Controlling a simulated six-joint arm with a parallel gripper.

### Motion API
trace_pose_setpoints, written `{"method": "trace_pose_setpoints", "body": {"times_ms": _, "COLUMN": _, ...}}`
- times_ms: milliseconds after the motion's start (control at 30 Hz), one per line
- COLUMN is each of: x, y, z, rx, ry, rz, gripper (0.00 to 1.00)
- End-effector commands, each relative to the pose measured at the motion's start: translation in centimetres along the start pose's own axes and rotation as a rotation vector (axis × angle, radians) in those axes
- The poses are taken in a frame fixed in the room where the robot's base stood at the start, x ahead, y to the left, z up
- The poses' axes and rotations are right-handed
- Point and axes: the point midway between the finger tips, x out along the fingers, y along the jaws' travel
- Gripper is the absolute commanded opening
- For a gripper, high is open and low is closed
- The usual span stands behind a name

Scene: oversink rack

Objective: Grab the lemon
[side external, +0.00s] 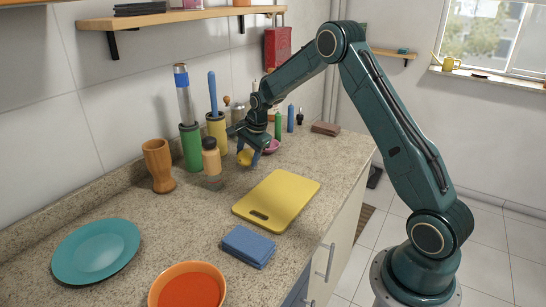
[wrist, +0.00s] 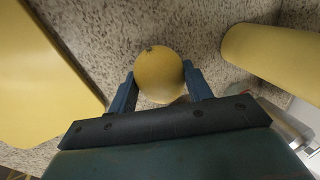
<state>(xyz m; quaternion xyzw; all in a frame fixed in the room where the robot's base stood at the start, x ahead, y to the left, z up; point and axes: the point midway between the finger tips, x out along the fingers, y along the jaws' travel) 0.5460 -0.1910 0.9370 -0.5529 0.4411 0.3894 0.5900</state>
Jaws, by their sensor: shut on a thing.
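The lemon (wrist: 159,72) is a round yellow fruit between the two blue fingers of my gripper (wrist: 160,88) in the wrist view. My gripper is shut on it, with a finger against each side. In the side external view the lemon (side external: 244,157) shows at the tip of my gripper (side external: 250,153), near the back of the speckled counter. I cannot tell for certain whether the lemon is clear of the counter or touching it.
A yellow cutting board (side external: 277,199) lies in front of my gripper. A peach bottle (side external: 211,160) and a green container (side external: 191,148) stand to the left, close by. A pink bowl (side external: 271,146) is just behind. A blue cloth (side external: 247,246) and orange bowl (side external: 188,288) lie nearer the front.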

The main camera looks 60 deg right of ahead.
Motion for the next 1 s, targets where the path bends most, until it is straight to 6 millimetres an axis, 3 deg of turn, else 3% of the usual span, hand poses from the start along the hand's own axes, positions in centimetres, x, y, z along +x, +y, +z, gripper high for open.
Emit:
{"method": "trace_pose_setpoints", "body": {"times_ms": 267, "x": -4.3, "y": -1.5, "z": 0.0, "rx": 0.0, "ry": 0.002, "rz": -0.006, "gripper": 0.25}}
{"method": "trace_pose_setpoints", "body": {"times_ms": 700, "x": -13.2, "y": -4.3, "z": -0.1, "rx": 0.0, "ry": 0.001, "rz": -0.005, "gripper": 0.25}}
{"method": "trace_pose_setpoints", "body": {"times_ms": 1000, "x": -16.9, "y": -5.5, "z": 0.0, "rx": 0.0, "ry": 0.0, "rz": -0.002, "gripper": 0.25}}
